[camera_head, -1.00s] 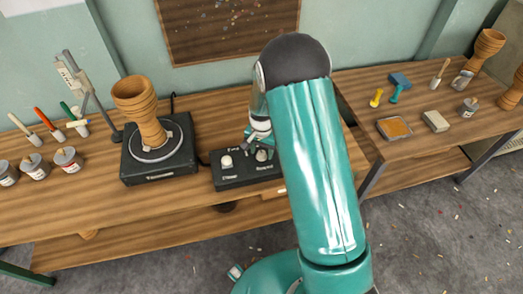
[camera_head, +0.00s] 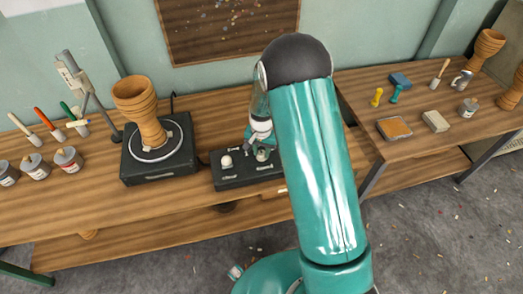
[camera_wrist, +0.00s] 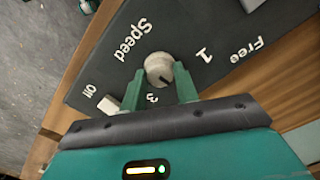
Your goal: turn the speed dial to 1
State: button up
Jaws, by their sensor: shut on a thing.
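The speed dial (camera_wrist: 159,68) is a round, pale knob on a black control box (camera_head: 228,180), between my two green fingertips in the wrist view. My gripper (camera_wrist: 160,88) is shut on the dial. A dark line on the dial's top points toward the lower right in that view. The label "1" is to the right of the dial, "3" is just below it, and "Speed" is to its upper left. My right finger covers part of the face between "1" and "3". In the head view my gripper (camera_head: 261,151) reaches down onto the right part of the box.
A white knob (camera_head: 226,162) stands on the box's left part. Pots and brushes are at far left. A second table (camera_head: 408,148) at right holds tools and a tray.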

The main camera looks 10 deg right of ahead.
aim_at(262, 153)
jog(key=n, duration=0.5)
jog(key=shift+n, duration=0.3)
jog(key=n, duration=0.5)
dwell(0.4)
jog(key=o, duration=1)
jog(key=shift+r, duration=0.1)
notch_tip(262, 153, up, 14)
jog(key=shift+f, duration=0.2)
